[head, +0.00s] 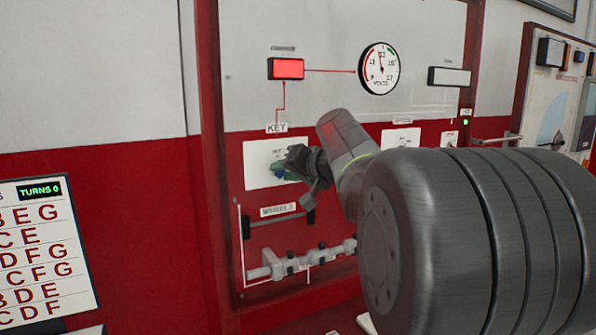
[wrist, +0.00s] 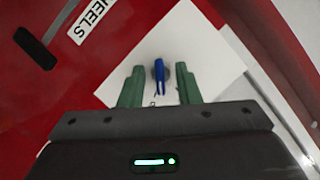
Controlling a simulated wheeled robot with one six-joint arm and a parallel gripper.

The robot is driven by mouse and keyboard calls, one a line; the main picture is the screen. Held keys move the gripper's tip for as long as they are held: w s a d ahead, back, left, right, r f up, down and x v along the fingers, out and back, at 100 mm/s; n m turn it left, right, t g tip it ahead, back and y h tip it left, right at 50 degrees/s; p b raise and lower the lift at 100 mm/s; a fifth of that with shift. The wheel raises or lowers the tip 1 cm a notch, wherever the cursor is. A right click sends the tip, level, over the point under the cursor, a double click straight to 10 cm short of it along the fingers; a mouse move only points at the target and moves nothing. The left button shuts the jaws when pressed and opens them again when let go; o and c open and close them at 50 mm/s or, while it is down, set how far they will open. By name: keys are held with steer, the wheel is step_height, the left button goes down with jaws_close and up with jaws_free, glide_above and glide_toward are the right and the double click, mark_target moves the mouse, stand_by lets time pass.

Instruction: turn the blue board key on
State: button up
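A lit red lamp (head: 286,69) is above, joined by a red line to that label.
A round gauge (head: 379,69) is at the upper right of the board. Below the key plate are a dark bar handle (head: 278,221) and a grey pipe with fittings (head: 300,261). A letter board (head: 40,250) reading "TURNS 0" stands at lower left.

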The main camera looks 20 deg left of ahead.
jaws_close()
steer(key=shift+f+m+g+y+b, duration=0.1)
steer(key=shift+m+g+y+b, duration=0.3)
steer(key=shift+m+y+b, duration=0.75)
steer(key=shift+m+h, duration=0.35)
jaws_free()
steer(key=shift+d, duration=0.1)
steer(key=b+v, duration=0.1)
steer(key=v, duration=1.2)
steer(key=shift+d, duration=0.35)
